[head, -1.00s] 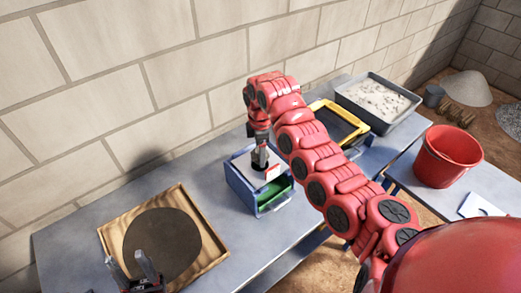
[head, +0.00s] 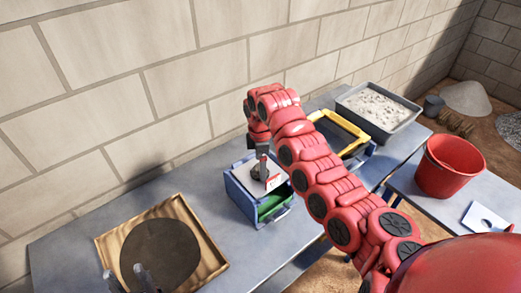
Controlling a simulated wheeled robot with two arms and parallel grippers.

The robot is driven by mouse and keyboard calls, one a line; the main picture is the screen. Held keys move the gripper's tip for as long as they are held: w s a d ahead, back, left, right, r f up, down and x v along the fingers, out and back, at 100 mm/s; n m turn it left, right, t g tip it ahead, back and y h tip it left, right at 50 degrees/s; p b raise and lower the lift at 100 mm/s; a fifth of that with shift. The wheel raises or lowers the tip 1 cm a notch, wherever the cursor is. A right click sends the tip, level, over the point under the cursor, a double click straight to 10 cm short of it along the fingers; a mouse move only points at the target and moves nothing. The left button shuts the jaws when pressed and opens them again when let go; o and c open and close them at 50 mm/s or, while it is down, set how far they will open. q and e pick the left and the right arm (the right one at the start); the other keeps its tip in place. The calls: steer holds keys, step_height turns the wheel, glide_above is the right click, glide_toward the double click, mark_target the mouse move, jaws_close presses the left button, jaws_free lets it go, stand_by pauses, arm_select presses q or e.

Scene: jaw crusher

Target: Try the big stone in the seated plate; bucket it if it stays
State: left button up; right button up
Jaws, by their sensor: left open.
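A blue box (head: 243,197) on the bench has a white plate (head: 283,180) seated in its top, with green showing at its open front. A small dark grey lump, which looks like the stone (head: 256,172), is on the plate beside my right gripper (head: 267,181). That gripper points down at the plate; its fingers are too small to tell open from shut, or whether they touch the stone. My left gripper (head: 128,282) is open and empty at the bottom left, partly cut off by the frame. The red bucket (head: 447,170) stands on the right table.
A wooden tray (head: 213,262) with a dark round pad lies at left. A yellow-framed sieve (head: 350,128) and a grey tray of pale gravel (head: 378,108) stand at the back. Another white plate with a hole (head: 485,217) lies on the right table. My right arm crosses the middle.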

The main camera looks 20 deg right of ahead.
step_height(320, 180, up, 17)
stand_by(0.5)
steer(key=shift+a+f, duration=0.1)
stand_by(0.8)
